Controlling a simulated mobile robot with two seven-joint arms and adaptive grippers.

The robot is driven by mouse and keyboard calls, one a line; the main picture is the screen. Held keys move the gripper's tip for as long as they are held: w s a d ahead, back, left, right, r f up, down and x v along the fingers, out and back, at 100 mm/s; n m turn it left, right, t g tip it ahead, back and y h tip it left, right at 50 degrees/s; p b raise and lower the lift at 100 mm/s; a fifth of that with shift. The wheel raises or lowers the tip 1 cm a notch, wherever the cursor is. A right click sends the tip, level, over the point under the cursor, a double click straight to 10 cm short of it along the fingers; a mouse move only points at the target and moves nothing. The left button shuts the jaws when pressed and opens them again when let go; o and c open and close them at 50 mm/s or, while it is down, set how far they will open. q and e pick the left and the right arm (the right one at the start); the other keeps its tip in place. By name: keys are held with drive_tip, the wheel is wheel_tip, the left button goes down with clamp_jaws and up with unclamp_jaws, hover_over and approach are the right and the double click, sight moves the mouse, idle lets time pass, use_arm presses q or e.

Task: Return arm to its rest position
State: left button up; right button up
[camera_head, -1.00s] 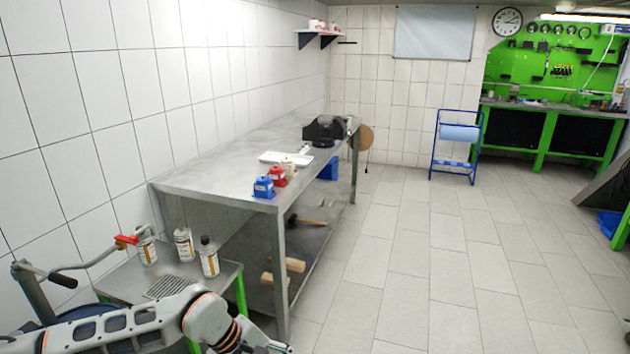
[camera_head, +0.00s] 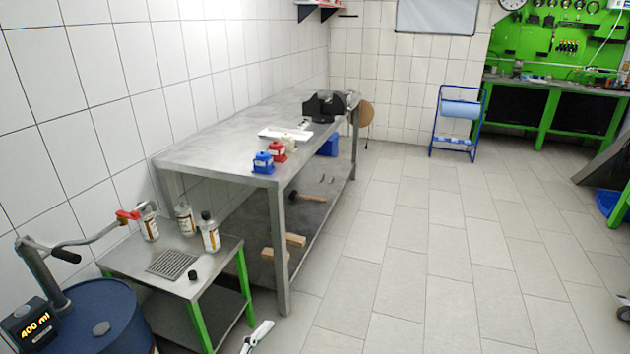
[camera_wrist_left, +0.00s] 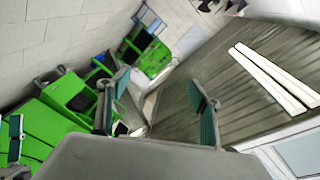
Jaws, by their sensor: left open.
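My left gripper (camera_wrist_left: 162,106) shows in the left wrist view, with its two green-padded fingers spread well apart. Nothing is between them, so it is open and empty. In the head view the left gripper is not visible. Only a small white piece, probably part of my left arm, shows at the bottom edge beside the small table (camera_head: 225,258). My right arm and gripper are in neither view.
A blue drum (camera_head: 95,310) with a hand pump and a 400 ml display (camera_head: 35,325) stands at the lower left. Several bottles (camera_head: 209,232) and a black cap (camera_head: 193,275) are on the small table. The steel workbench (camera_head: 215,160) stands behind.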

use_arm(q)
drive_tip(key=s+a+f+n+g+y, duration=0.3)
drive_tip(key=s+a+f+n, duration=0.45)
drive_tip(key=f, duration=0.25)
drive_tip(key=s+a+f+n+g+y, duration=0.2)
drive_tip(key=s+a+f+n+y, duration=0.2)
drive_tip(key=s+a+f+n, duration=0.45)
drive_tip(key=w+d+f+m+h+b, duration=0.1)
drive_tip(key=d+f+m+b, duration=0.2)
drive_tip(key=f+b, duration=0.4)
drive_tip(key=d+b, duration=0.1)
drive_tip(key=b, duration=0.1)
drive_tip(key=shift+w+d+f+b, duration=0.15)
drive_tip(key=shift+d+f+b, duration=0.1)
drive_tip(key=shift+b, duration=0.1)
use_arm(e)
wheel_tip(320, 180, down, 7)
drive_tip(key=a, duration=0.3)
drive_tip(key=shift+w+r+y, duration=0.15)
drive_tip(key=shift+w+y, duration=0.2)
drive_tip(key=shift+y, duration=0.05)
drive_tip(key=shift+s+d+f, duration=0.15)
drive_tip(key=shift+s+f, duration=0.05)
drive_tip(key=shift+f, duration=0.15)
